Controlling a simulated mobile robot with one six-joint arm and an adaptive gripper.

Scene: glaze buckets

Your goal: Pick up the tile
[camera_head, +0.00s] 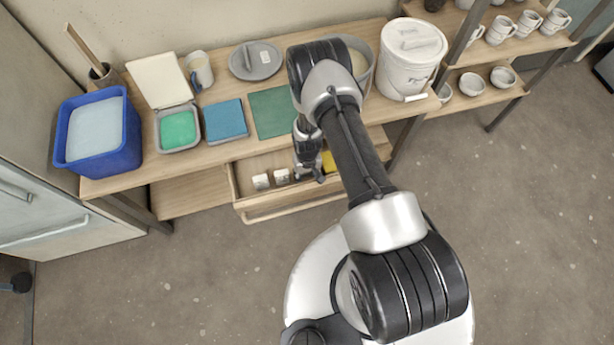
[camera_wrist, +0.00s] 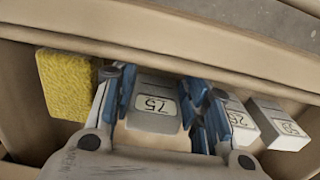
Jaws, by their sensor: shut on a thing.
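The wrist view shows my gripper (camera_wrist: 158,92) with its blue-padded fingers on both sides of a pale tile (camera_wrist: 155,122). The tile has a white label with dark digits that I cannot read surely. The gripper is shut on this tile, inside the open drawer (camera_wrist: 190,62). In the head view my gripper (camera_head: 309,170) reaches down into the drawer (camera_head: 240,185), and the held tile is hidden there. Two similar labelled tiles, one (camera_wrist: 238,125) close to the right finger and one (camera_wrist: 280,125) farther right, lie beside it. Both also show in the head view (camera_head: 261,182) (camera_head: 282,177).
A yellow sponge (camera_wrist: 66,84) lies left of my gripper, near the drawer wall. On the bench top (camera_head: 215,155) stand a blue tub (camera_head: 98,130), a green tray (camera_head: 178,129), a blue square (camera_head: 225,121) and a white bucket (camera_head: 408,60). The floor in front is free.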

